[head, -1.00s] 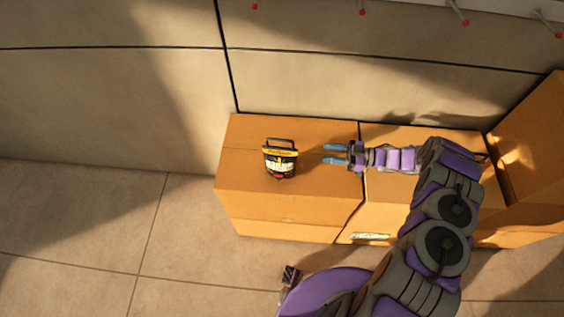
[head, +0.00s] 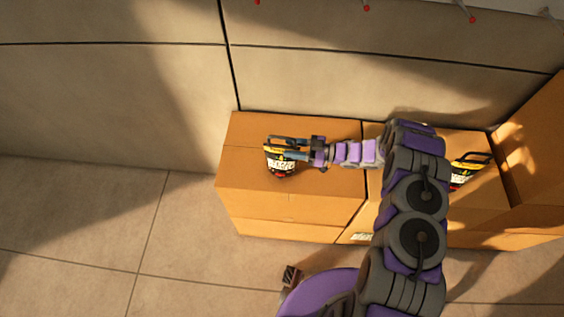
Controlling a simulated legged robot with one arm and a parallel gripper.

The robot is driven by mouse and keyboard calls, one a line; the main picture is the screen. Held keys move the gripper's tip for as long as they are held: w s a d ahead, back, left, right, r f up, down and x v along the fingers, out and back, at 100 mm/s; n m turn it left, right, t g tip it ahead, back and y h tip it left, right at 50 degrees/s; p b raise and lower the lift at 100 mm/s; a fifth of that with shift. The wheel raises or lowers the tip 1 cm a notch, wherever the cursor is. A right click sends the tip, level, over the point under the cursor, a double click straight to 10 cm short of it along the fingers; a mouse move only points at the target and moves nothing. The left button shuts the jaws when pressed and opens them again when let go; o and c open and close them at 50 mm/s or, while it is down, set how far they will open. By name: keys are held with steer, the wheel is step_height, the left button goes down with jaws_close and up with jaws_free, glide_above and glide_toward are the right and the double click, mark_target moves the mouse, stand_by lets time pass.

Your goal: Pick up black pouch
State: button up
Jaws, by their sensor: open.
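The black pouch (head: 279,163) sits on top of the left cardboard box, with a yellow band, white lettering and a dark handle at its top. A second, similar black and yellow pouch (head: 467,171) is on the boxes at the right, partly hidden behind my arm.
The left cardboard box (head: 290,208) stands against a panelled wall (head: 300,80), with more boxes to its right. A tall box (head: 540,140) rises at the far right. Red-tipped pegs (head: 472,19) stick out above.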

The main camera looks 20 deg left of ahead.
steer(key=shift+s+a, duration=0.15)
steer(key=shift+a, duration=0.55)
steer(key=shift+s+a, duration=0.1)
steer(key=shift+a, duration=0.55)
steer(key=shift+d, duration=0.1)
jaws_close()
stand_by(0.3)
